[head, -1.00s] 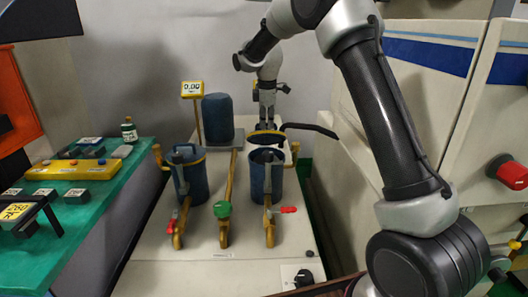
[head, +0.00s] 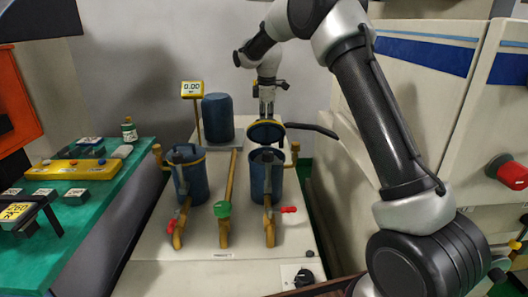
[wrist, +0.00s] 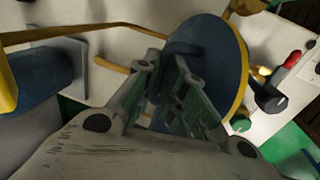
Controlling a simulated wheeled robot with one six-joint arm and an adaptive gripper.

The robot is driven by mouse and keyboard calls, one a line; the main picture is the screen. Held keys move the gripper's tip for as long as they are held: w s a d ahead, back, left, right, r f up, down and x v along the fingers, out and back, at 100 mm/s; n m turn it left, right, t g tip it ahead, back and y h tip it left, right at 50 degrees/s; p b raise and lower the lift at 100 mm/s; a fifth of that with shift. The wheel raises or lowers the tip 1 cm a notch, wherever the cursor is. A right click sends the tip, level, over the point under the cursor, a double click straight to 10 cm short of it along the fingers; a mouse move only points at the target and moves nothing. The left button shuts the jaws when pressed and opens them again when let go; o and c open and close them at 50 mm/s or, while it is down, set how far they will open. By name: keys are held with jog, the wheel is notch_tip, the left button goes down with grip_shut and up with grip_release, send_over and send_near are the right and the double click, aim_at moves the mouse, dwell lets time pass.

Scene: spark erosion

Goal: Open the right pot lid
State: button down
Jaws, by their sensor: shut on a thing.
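The right pot (head: 258,186) is a dark blue cylinder with its mouth uncovered. Its round lid (head: 266,131), blue with a yellow rim, stands tilted up above the back of the mouth. A dark bar (head: 315,129) reaches right from beside the lid. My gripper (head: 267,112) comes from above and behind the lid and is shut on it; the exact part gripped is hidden. In the wrist view, the gripper fingers (wrist: 168,78) lie against the lid (wrist: 215,55), which shows its yellow rim.
The left pot (head: 196,183) stands beside it. Brass pipes with red handles and a green knob (head: 222,209) run in front. A blue cylinder (head: 218,119) and a yellow display (head: 192,89) stand behind. A white cabinet (head: 425,75) bounds the right side.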

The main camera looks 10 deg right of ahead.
jog(key=shift+w, duration=0.1)
jog(key=shift+w+d, duration=0.15)
jog(key=shift+w, duration=0.5)
jog(key=shift+w+d, duration=0.15)
jog(key=shift+w, duration=0.45)
jog(key=shift+w+d+f, duration=0.15)
jog(key=shift+w, duration=0.5)
jog(key=shift+w+d+f, duration=0.1)
jog(key=shift+w+f, duration=0.05)
jog(key=shift+w, duration=0.55)
jog(key=shift+w+d+f, duration=0.1)
jog(key=shift+w+f, duration=0.05)
jog(key=shift+w, duration=0.2)
jog(key=c, duration=1.8)
grip_release()
jog(key=shift+w+d+f, duration=0.1)
jog(key=shift+w+f, duration=0.25)
jog(key=shift+w, duration=0.15)
jog(key=shift+c, duration=0.2)
jog(key=shift+w+f, duration=0.1)
jog(key=shift+f, duration=0.2)
